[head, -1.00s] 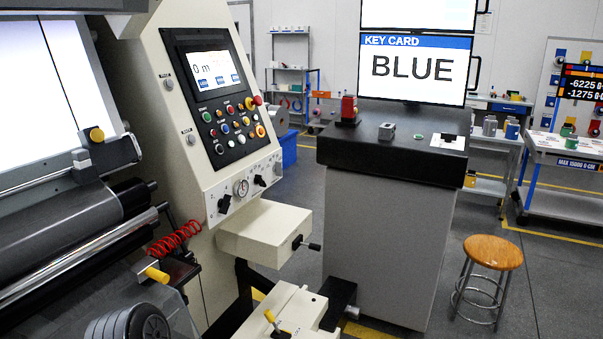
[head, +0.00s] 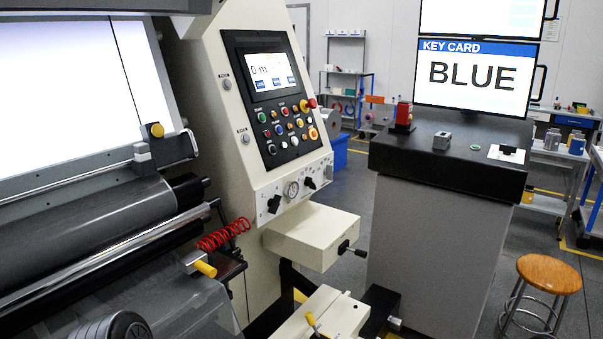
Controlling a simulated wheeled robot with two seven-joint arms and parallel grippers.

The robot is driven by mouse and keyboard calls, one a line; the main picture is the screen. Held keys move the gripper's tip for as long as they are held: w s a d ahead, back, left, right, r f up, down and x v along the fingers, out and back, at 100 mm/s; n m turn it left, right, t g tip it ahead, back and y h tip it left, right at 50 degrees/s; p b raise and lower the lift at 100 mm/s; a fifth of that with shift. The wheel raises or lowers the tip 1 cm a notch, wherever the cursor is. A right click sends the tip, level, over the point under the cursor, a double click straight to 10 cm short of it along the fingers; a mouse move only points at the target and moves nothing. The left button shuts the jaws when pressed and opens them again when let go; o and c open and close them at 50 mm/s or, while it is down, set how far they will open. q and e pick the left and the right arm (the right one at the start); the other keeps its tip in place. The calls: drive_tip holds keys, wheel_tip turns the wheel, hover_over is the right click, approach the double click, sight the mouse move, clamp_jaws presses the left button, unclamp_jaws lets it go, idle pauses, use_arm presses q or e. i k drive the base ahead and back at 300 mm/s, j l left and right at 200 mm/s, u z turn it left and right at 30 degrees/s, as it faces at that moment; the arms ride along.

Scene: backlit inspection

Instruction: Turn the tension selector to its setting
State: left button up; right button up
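The cream machine console carries a slanted lower panel (head: 298,187) below its push buttons. On this panel are a black knob (head: 273,204) at the left, a round gauge (head: 291,190) in the middle, and another black knob (head: 310,183) to the right. A further small black control (head: 329,172) sits near the right end. The labels are too small to read, so I cannot tell which is the tension selector or its setting. Neither of my grippers is in view.
A screen (head: 474,77) reads "KEY CARD BLUE" above a dark-topped cabinet (head: 445,150). Rollers (head: 90,240) fill the left. A cream box with a handle (head: 312,236) juts out below the panel. A wooden stool (head: 548,274) stands at the right, with open floor around it.

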sight(328, 171)
drive_tip(key=u, duration=0.45)
drive_tip(key=i+l+u, duration=0.15)
drive_tip(key=u, duration=0.2)
drive_tip(key=i+l+u, duration=0.15)
drive_tip(key=l+u, duration=0.6)
drive_tip(key=i+l+u, duration=0.2)
drive_tip(key=l, duration=1.6)
drive_tip(key=i+l+u, duration=0.1)
drive_tip(key=l+u, duration=0.15)
drive_tip(key=l, duration=1.55)
